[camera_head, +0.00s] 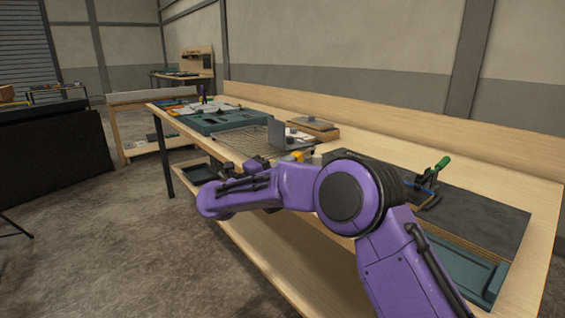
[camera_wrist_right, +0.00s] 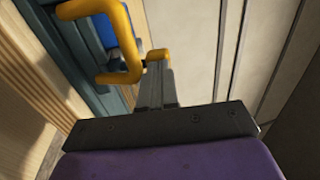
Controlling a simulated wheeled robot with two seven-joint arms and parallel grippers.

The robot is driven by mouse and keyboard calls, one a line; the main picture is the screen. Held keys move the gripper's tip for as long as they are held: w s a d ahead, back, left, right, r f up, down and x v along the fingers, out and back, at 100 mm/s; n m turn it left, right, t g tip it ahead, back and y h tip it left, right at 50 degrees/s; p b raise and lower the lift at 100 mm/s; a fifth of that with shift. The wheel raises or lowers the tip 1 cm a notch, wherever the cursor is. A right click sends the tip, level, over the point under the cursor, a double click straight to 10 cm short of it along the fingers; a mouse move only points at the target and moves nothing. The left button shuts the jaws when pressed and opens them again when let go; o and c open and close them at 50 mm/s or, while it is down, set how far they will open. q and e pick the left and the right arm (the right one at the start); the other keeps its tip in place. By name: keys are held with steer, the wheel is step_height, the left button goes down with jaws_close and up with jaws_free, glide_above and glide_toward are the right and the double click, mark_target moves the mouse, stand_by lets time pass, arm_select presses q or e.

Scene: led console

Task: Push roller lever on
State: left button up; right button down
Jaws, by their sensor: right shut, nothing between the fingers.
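My right gripper is shut and empty; its grey fingers (camera_wrist_right: 153,76) are together in the right wrist view. A yellow bent bar (camera_wrist_right: 133,55) curves beside the fingertips at upper left, next to a blue surface (camera_wrist_right: 120,28) in a dark teal frame. A small rounded yellow piece (camera_wrist_right: 157,55) shows right at the fingertips; whether it is the roller lever, and whether it touches, I cannot tell. In the head view my purple right arm reaches left along the bench front, near a small yellow part (camera_head: 296,156). My left gripper is not in view.
The wooden bench (camera_head: 490,139) runs along the wall. A green-handled clamp (camera_head: 440,166) sits on a dark board (camera_head: 485,213) at right. The concrete floor at left has free room.

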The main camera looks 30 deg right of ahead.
mark_target(299, 152)
steer(key=shift+d+r+y, duration=0.2)
steer(key=shift+r+y, duration=0.3)
steer(key=d+r+y+p, duration=0.1)
steer(key=y+p, duration=0.1)
steer(key=d+r+y+p, duration=0.1)
steer(key=d+y+p, duration=0.1)
steer(key=p, duration=0.1)
steer(key=shift+f, duration=0.25)
steer(key=shift+w+a+r, duration=0.15)
steer(key=shift+a+r, duration=0.05)
steer(key=shift+a, duration=0.1)
arm_select(q)
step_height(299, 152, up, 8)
steer(key=p, duration=0.1)
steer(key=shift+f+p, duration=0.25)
steer(key=shift+p, duration=0.05)
arm_select(e)
steer(key=s+a+r, duration=0.1)
steer(key=a+r, duration=0.5)
steer(key=a, duration=0.5)
steer(key=shift+a, duration=0.4)
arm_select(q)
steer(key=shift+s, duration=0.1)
arm_select(e)
steer(key=shift+r, duration=0.1)
